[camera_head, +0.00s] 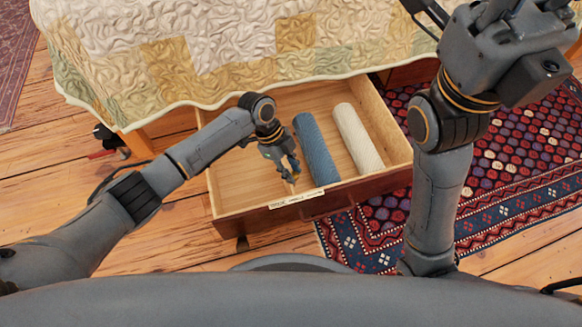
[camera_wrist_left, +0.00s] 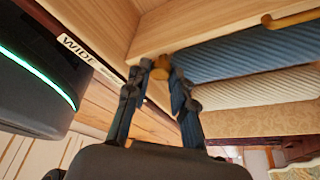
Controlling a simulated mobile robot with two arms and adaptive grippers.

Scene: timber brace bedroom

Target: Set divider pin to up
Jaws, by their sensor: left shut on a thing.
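A small tan-brass pin (camera_wrist_left: 161,67) shows between my left fingertips in the left wrist view. I take it as the divider pin. My left gripper (camera_wrist_left: 160,84) is shut on it, beside a pale wooden board (camera_wrist_left: 190,22). In the head view my left gripper (camera_head: 291,173) reaches down into the open drawer (camera_head: 240,172), close inside its front wall. The pin is too small to make out there, and I cannot tell whether it is up or down.
A blue ribbed roll (camera_head: 316,148) and a cream roll (camera_head: 357,138) lie in the drawer right of my left gripper. A printed label (camera_head: 297,198) is on the drawer front. The quilted bed (camera_head: 230,45) overhangs the back. A patterned rug (camera_head: 510,150) lies right.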

